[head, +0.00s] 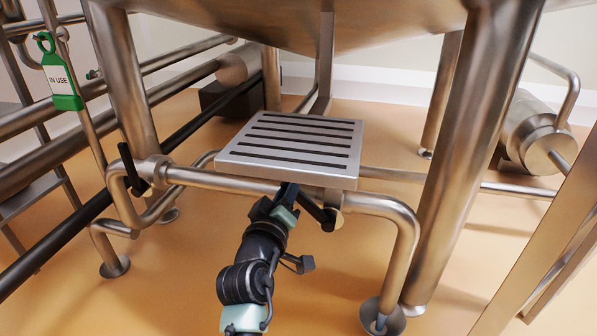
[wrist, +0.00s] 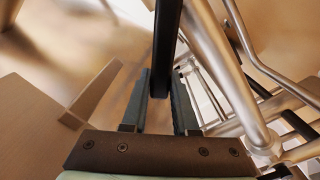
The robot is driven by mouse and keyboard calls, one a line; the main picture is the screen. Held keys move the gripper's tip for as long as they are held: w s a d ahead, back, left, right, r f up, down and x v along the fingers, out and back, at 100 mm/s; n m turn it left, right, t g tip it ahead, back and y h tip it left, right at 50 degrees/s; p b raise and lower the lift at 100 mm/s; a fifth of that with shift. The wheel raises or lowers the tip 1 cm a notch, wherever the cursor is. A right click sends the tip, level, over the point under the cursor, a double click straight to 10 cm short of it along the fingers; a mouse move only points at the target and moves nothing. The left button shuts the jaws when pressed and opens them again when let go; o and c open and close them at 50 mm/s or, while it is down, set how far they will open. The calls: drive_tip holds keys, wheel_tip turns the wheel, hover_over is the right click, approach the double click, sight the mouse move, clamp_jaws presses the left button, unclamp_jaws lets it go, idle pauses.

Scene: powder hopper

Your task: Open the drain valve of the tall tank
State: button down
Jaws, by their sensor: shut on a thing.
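The metal tank (head: 300,22) fills the top of the head view, standing on thick legs. A pipe (head: 225,183) runs below it and carries two black lever handles. The right black valve handle (head: 313,207) slants down to the right, under the front edge of the slotted step. The left black handle (head: 129,166) is tilted and free. My gripper (head: 288,194) is at the upper end of the right handle. In the wrist view my gripper (wrist: 160,88) has its fingers closed on both sides of the dark handle bar (wrist: 166,40). The drain outlet cannot be made out.
A slotted metal step (head: 295,178) sits just above and behind my gripper. A tank leg (head: 465,150) and a bent pipe (head: 405,240) stand to the right. A green "IN USE" tag (head: 62,80) hangs at the left. The floor (head: 170,285) at front left is clear.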

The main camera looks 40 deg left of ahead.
wheel_tip(320, 180, down, 10)
drive_tip(key=s+a+n+b, duration=0.1)
drive_tip(key=a+n+b, duration=0.1)
drive_tip(key=n, duration=0.8)
drive_tip(key=shift+s+a+r, duration=0.15)
drive_tip(key=shift+s+a, duration=0.15)
drive_tip(key=shift+s, duration=0.1)
drive_tip(key=c, duration=0.7)
unclamp_jaws()
drive_tip(key=shift+a, duration=0.1)
drive_tip(key=shift+s, duration=0.1)
